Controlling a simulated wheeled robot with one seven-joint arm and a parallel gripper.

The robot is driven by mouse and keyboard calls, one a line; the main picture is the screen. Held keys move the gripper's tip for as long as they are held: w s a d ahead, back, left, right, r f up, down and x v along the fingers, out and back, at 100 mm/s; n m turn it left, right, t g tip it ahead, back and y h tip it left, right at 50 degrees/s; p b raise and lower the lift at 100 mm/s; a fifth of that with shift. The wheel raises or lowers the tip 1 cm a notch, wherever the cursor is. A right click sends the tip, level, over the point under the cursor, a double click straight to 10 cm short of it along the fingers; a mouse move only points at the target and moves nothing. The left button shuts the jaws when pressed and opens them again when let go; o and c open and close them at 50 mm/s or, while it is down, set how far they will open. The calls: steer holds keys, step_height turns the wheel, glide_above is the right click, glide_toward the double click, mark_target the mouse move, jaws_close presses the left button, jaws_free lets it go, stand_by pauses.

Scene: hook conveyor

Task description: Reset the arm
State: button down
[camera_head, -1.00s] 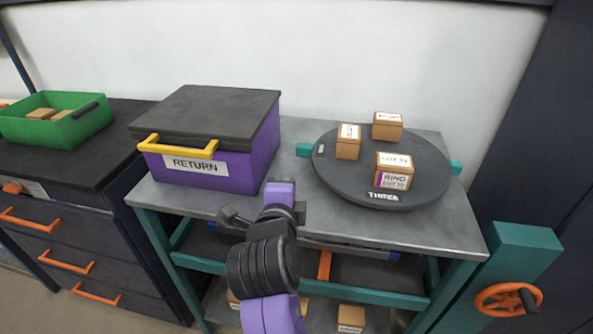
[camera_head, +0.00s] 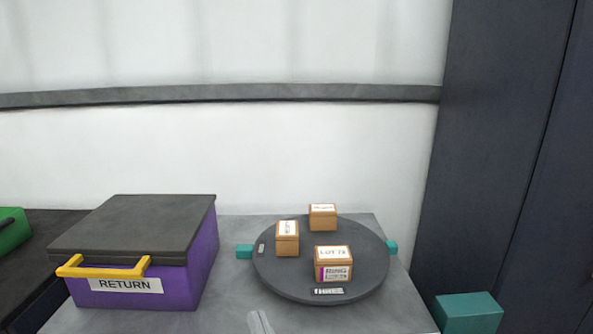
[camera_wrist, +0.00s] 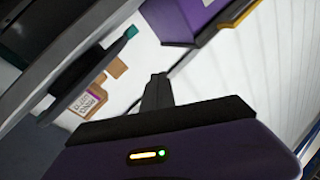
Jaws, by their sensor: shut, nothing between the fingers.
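My gripper (camera_wrist: 157,90) shows in the wrist view, its dark fingers together and empty. Its purple body with small lit lamps fills the bottom of that view. The arm that stood in front of the table is no longer clearly visible in the head view; only a small pale grey shape shows at the bottom edge, and I cannot tell what it is. The wrist view is strongly tilted and shows a cardboard box with a label (camera_wrist: 90,99) beyond the fingers, apart from them.
A purple RETURN bin (camera_head: 190,270) with dark lid and yellow handle stands at the left of the grey table (camera_head: 225,312). A dark round turntable (camera_head: 290,285) holds three labelled boxes (camera_head: 333,268). A dark cabinet (camera_head: 490,150) rises at right; a green bin (camera_head: 12,232) is far left.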

steer(key=s+d+f+g+h+p, duration=0.1)
steer(key=s+d+f+h, duration=0.1)
steer(key=s+d, duration=0.6)
steer(key=s+d+f+g+h+p, duration=0.1)
steer(key=s+d+f+h, duration=0.2)
steer(key=s+d, duration=0.6)
steer(key=s+d+f+g+h+p, duration=0.1)
steer(key=s+d, duration=0.8)
steer(key=s, duration=0.9)
steer(key=shift+s+f+h+p, duration=0.3)
steer(key=shift+f+h+p, duration=0.1)
steer(key=shift+f+h, duration=0.55)
